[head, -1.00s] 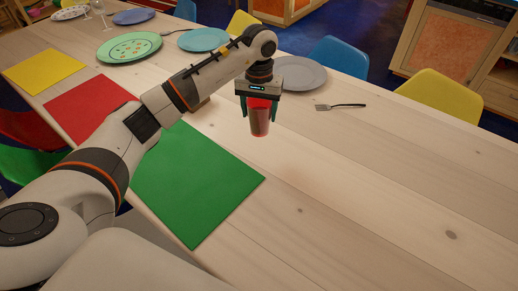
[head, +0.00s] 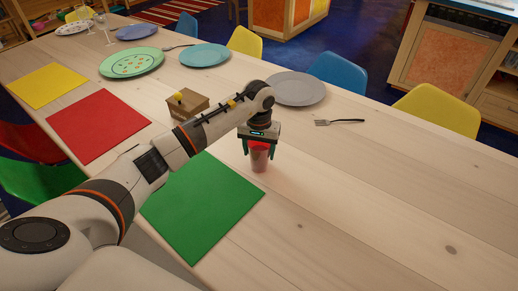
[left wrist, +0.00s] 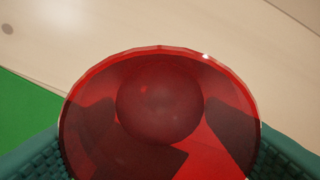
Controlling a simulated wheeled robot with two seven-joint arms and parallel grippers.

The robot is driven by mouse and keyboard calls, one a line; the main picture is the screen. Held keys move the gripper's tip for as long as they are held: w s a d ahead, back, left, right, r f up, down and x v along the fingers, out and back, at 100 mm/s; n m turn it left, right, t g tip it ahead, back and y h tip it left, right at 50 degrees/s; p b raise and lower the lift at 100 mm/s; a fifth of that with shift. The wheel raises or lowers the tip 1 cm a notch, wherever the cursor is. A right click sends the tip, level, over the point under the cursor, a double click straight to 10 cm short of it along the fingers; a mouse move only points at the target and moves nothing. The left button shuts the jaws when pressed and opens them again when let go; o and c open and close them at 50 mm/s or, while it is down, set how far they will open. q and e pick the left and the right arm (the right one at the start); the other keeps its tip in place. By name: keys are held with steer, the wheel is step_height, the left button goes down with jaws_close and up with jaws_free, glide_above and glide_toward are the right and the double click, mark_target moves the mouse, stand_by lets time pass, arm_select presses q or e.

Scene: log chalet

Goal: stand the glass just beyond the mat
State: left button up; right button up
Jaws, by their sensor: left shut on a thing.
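The red see-through glass (head: 259,161) is upright between the fingers of my left gripper (head: 261,149), which is shut on it. It is just past the far edge of the green mat (head: 205,212), near that mat's far right corner. I cannot tell whether its base touches the table. In the left wrist view the glass (left wrist: 160,110) fills the middle, seen from above with its rim round, and the green mat (left wrist: 25,120) shows at the left, apart from it. My right gripper is not in view.
A grey plate (head: 297,89) and a fork (head: 340,122) lie farther back. A brown box (head: 188,105) stands behind my arm. A red mat (head: 98,122) and a yellow mat (head: 48,85) lie to the left. The wooden table (head: 370,200) is clear to the right.

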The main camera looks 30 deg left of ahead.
arm_select(q)
steer(key=o, duration=1.2)
steer(key=shift+r+p, duration=0.15)
steer(key=shift+p, duration=0.15)
steer(key=shift+r, duration=0.35)
step_height(320, 180, up, 11)
steer(key=b, duration=0.1)
steer(key=shift+b, duration=0.4)
steer(key=shift+r, duration=0.1)
